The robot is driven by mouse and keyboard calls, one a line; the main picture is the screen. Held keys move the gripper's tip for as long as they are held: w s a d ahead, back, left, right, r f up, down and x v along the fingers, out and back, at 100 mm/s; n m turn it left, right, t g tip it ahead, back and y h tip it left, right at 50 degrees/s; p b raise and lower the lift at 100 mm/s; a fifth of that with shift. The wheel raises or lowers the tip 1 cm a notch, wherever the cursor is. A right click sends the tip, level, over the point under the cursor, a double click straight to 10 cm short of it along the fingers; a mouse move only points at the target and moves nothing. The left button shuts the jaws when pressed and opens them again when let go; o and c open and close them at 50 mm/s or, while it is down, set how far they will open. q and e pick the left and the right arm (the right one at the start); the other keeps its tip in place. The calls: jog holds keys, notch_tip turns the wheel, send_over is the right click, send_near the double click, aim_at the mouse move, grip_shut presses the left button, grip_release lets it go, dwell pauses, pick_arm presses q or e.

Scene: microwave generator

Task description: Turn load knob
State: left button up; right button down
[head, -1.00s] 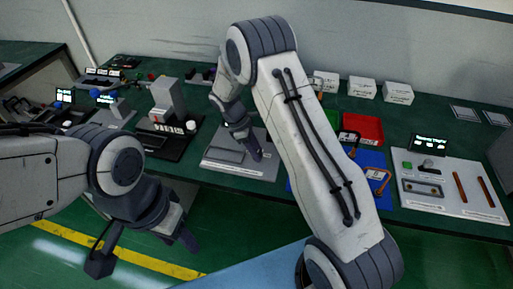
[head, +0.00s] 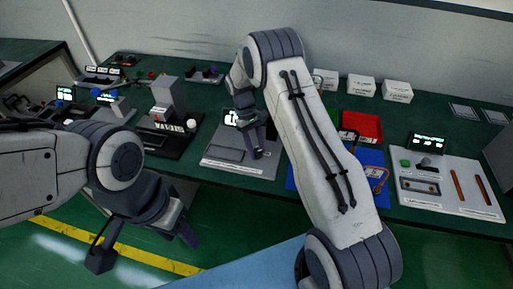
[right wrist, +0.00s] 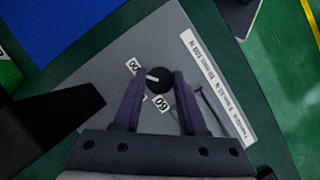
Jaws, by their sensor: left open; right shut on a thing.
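The load knob (right wrist: 158,80) is a round black knob with a white pointer line, on a grey panel (right wrist: 115,57) with small labels beside it. In the right wrist view my right gripper (right wrist: 159,73) has its two fingers on either side of the knob and is shut on it. In the head view my right gripper (head: 255,149) is low over the grey panel (head: 222,164), and the knob cannot be made out there. My left gripper (head: 145,248) is open and empty, in front of the bench's front edge.
A lit display (head: 231,117) stands at the back of the grey panel. A black device with a grey column (head: 167,97) is to its left. A blue mat (head: 372,178), red tray (head: 362,126) and white panel (head: 450,190) lie to the right on the green bench.

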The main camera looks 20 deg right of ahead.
jog(key=shift+m, duration=0.6)
jog(key=shift+c, duration=2.3)
grip_release()
jog(key=shift+w+r, duration=0.3)
jog(key=shift+r, duration=0.2)
jog(key=d+b+v, duration=0.1)
jog(key=b+v, duration=0.1)
jog(key=v, duration=0.7)
jog(key=shift+a+r, duration=0.15)
jog(key=shift+a, duration=0.25)
jog(key=shift+w, duration=0.1)
